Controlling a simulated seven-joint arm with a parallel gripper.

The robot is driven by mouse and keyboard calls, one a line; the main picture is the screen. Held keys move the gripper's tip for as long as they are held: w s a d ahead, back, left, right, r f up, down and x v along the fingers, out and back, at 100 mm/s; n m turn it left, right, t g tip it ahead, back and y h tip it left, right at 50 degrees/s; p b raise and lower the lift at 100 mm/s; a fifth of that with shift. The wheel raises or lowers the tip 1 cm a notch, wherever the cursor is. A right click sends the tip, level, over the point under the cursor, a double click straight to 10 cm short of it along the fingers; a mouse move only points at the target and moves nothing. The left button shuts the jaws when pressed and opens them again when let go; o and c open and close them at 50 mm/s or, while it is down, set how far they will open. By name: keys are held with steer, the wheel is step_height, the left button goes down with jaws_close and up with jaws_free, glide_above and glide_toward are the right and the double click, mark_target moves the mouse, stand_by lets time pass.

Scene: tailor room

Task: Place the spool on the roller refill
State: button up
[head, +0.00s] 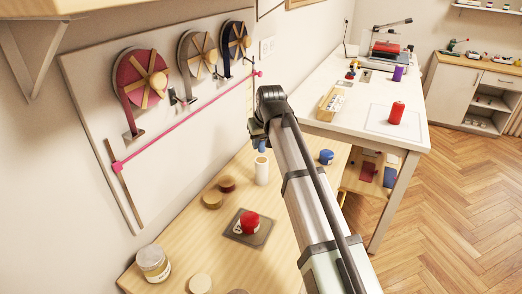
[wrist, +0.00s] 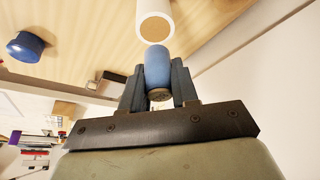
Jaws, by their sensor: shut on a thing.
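My gripper (wrist: 158,72) is shut on a blue spool (wrist: 158,66) with a brown end, held between its two dark fingers. In the head view the blue spool (head: 262,146) shows partly below the end of my arm, just above the roller refill. The roller refill looks to be the white cylinder (head: 262,172) standing upright on the wooden table. In the wrist view the white cylinder (wrist: 154,12) shows its round open end close to the spool. I cannot tell whether the two touch. My arm hides much of the gripper in the head view.
A blue-topped container (head: 326,157) stands to the right on the wooden table (head: 180,236). Two round brown pieces (head: 212,199) lie to the left. Wall-mounted reels (head: 143,84) are at left. A white table (head: 330,125) stands behind.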

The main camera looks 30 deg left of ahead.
mark_target(261, 149)
steer(key=shift+f, duration=1.65)
steer(key=shift+f, duration=0.15)
steer(key=o, duration=1)
steer(key=v, duration=1.2)
